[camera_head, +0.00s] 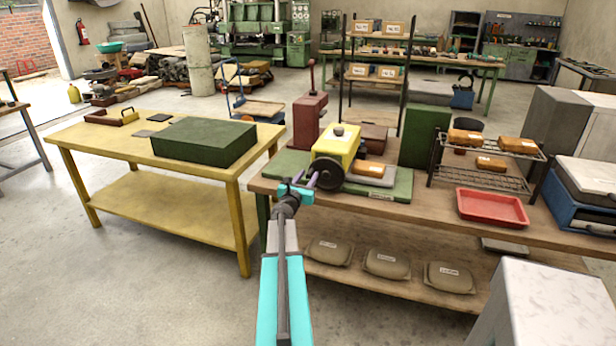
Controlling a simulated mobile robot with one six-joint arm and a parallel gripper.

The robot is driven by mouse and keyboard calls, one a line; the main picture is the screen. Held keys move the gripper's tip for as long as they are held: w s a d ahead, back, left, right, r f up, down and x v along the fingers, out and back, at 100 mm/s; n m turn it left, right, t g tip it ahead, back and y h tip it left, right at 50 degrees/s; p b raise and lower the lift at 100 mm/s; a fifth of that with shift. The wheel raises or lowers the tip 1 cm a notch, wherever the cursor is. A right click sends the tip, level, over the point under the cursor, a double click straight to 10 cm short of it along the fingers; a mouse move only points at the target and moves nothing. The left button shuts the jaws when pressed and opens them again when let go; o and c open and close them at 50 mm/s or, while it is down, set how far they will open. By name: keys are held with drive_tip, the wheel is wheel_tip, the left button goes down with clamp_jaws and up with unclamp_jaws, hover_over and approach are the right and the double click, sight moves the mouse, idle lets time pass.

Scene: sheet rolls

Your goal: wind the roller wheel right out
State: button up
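The roller wheel (326,173) is a dark round wheel on the front of a small machine with a yellow housing (335,146). The machine stands on a green base plate (399,187) on the right-hand wooden bench. My gripper (305,179) is just left of the wheel, at the bench's front left corner. Any handle on the wheel is too dark to make out.
A red tray (492,207), a wire rack (487,171) with orange-brown packets and a red column (309,118) stand on the bench. Several sacks (386,262) lie on its lower shelf. A yellow table (112,143) with a green box (204,139) is left. Open floor lies at front left.

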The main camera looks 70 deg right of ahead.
drive_tip(key=shift+d, duration=0.3)
clamp_jaws()
drive_tip(key=shift+s+r+m+b, duration=0.1)
drive_tip(key=shift+m+b, duration=0.4)
drive_tip(key=shift+b, duration=0.6)
drive_tip(key=shift+r+m+b, duration=0.3)
drive_tip(key=shift+b, duration=0.2)
unclamp_jaws()
